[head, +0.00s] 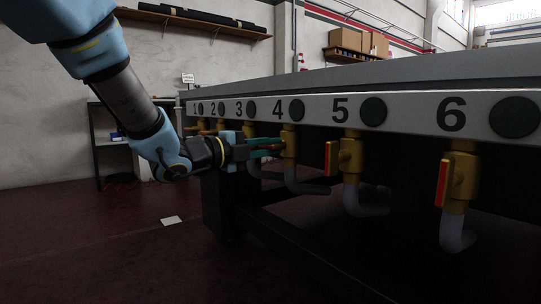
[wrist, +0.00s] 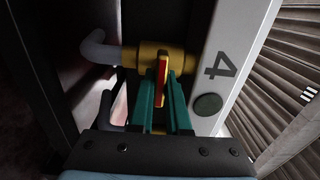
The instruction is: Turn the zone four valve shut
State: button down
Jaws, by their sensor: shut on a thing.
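The zone four valve (head: 289,142) is a brass body on a pipe under the number 4 label. It also shows in the wrist view (wrist: 146,58), with its red and orange handle (wrist: 162,72). My gripper (head: 276,144) reaches in from the left in the head view. Its teal fingers (wrist: 161,106) are shut on the handle, one on each side. In the wrist view the handle appears to run across the line of the pipe. In the head view the fingers hide most of the handle.
Zone five's red handle (head: 332,158) and zone six's red handle (head: 442,183) hang down along their pipes to the right. The grey table edge (head: 400,80) runs above the valves. Floor to the left is open, with a white sheet (head: 172,221) on it.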

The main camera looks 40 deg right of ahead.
jog(key=shift+f, duration=0.1)
dwell(0.4)
jog(key=c, duration=0.9)
grip_release()
jog(key=a+p, duration=0.1)
jog(key=a, duration=0.2)
jog(key=a+p, duration=0.1)
jog(key=a, duration=0.3)
jog(key=a+p, duration=0.1)
jog(key=a, duration=0.2)
jog(key=shift+w+a, duration=0.3)
jog(key=shift+a, duration=0.1)
